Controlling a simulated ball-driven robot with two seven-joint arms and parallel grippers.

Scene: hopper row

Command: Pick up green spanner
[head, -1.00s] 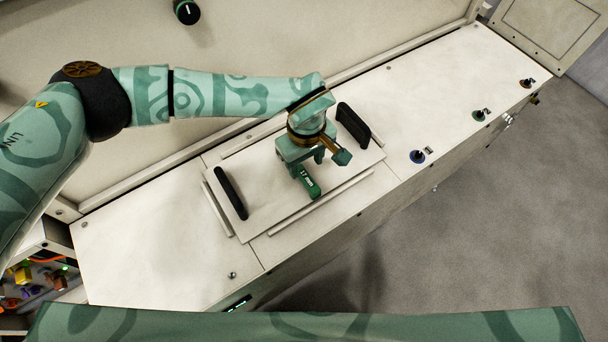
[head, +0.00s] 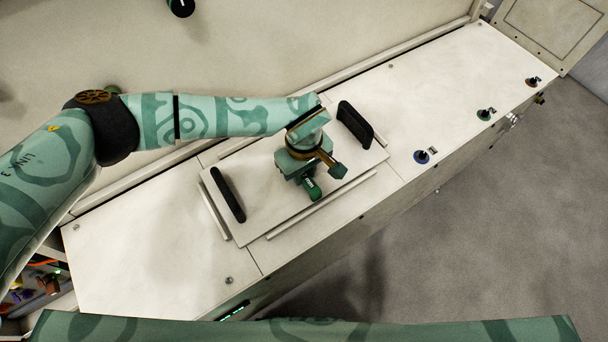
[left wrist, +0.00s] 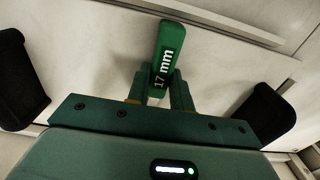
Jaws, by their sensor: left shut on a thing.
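The green spanner (head: 313,188) sticks out from under my left gripper in the head view, over the white hatch cover. In the left wrist view its green handle (left wrist: 168,52), marked "17 mm", lies between the two fingers. My left gripper (head: 305,177) is shut on it; the fingers (left wrist: 163,95) also show in the left wrist view. The far part of the spanner is hidden under the gripper. I cannot tell whether the spanner touches the cover. My right gripper is not in view.
The white cover (head: 270,205) has a black handle (head: 229,194) at its left and another (head: 355,124) at its right. Several small knobs, including a blue one (head: 421,157), stand on the bench top to the right. The bench top at left is clear.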

